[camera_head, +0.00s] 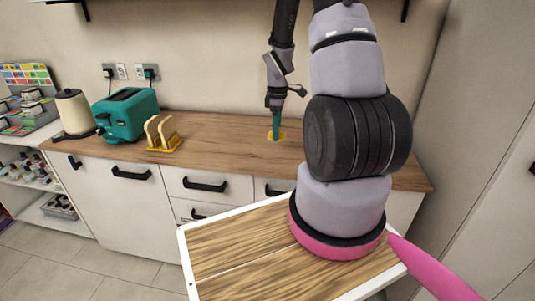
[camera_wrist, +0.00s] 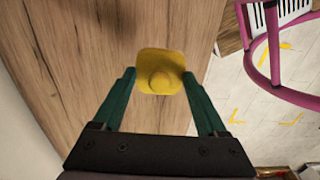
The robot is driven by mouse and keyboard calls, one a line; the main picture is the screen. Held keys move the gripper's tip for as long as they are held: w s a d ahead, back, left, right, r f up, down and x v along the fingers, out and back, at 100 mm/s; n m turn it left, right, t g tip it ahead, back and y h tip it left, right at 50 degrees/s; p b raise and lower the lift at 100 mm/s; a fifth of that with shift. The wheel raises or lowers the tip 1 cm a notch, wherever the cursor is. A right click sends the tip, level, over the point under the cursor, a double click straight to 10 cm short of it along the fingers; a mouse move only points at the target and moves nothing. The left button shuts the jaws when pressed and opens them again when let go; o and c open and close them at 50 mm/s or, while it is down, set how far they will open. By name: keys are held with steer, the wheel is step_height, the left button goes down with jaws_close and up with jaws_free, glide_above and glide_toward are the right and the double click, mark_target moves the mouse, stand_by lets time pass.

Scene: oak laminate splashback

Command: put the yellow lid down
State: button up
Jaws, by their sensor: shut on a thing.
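The yellow lid (camera_wrist: 161,71) is a rounded square with a round knob in its middle. In the wrist view it sits between the tips of the green fingers of my gripper (camera_wrist: 159,80), which is shut on it. In the head view the lid (camera_head: 276,135) shows at the lower end of my gripper (camera_head: 275,122), over the wooden worktop (camera_head: 225,126) near its middle. I cannot tell whether the lid touches the worktop or is just above it.
A teal toaster (camera_head: 127,114), a cream kettle (camera_head: 74,112) and a yellow rack with bread slices (camera_head: 164,134) stand on the left of the worktop. The worktop around the lid is clear. The front edge, with drawers (camera_head: 205,184) below, is close to the lid.

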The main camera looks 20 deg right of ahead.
mark_target(276, 156)
step_height(276, 156, down, 8)
steer(key=shift+f, duration=0.15)
stand_by(0.3)
steer(key=o, duration=1.2)
steer(key=shift+f, duration=0.1)
steer(key=shift+o, duration=0.2)
